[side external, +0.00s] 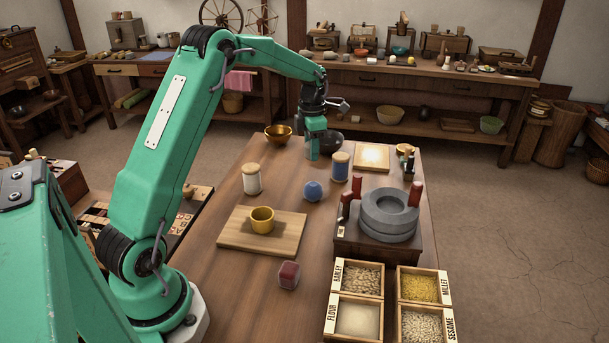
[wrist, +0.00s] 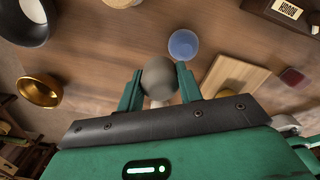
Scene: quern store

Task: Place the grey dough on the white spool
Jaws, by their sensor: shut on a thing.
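The grey dough (wrist: 159,78) is a round ball between the two green fingers of my gripper (wrist: 158,84) in the wrist view, and the fingers are shut on it. In the side view my gripper (side external: 313,152) hangs over the far part of the table, near the dark bowl, and the dough cannot be made out there. The white spool (side external: 252,179) stands upright on the table, with wooden ends, nearer and to the left of my gripper. In the wrist view a pale patch shows below the dough; I cannot tell what it is.
A yellow cup (side external: 262,220) is on a wooden board (side external: 232,241). A stone quern (side external: 390,216) is at right, with a red block (side external: 288,275) in front.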

